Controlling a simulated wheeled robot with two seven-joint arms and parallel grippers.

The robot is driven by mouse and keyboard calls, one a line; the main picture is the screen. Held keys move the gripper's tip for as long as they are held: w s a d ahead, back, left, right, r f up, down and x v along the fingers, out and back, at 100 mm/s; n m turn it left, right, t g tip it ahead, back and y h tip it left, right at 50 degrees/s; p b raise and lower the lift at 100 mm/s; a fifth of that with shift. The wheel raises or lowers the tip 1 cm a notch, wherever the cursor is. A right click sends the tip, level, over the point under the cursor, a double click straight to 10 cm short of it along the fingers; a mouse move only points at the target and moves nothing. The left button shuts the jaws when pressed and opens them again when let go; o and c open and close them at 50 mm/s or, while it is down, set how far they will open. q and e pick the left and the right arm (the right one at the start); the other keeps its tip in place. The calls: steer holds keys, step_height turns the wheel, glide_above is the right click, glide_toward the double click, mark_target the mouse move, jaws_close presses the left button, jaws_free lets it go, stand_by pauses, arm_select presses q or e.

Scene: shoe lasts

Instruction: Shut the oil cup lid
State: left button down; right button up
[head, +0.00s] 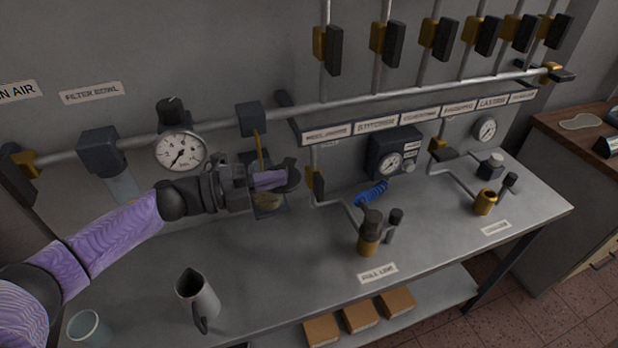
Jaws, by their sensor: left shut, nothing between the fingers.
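My left gripper (284,180) is shut and empty. It reaches in from the left at the wall, in front of a small bowl (268,202) with amber contents and partly covers it. A dark block (250,120) with a yellow strip is above this bowl. I cannot tell for sure which part is the oil cup lid; the gripper hides much of this spot. My right gripper is not in view.
A grey jug (197,297) and a clear cup (86,326) stand on the bench front left. A round gauge (181,151) hangs from the wall pipe. A pipe rail with several valves runs along the wall. The bench (300,262) is bare between jug and brass fitting.

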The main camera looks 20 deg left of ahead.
arm_select(q)
steer(key=shift+a+m+g+h+b, duration=0.6)
steer(key=shift+m+g+b, duration=0.2)
steer(key=shift+g+b, duration=0.1)
stand_by(0.6)
steer(key=shift+w+a+b, duration=0.15)
steer(key=shift+a+b, duration=0.1)
steer(key=shift+b, duration=0.3)
steer(key=shift+a, duration=0.2)
stand_by(0.8)
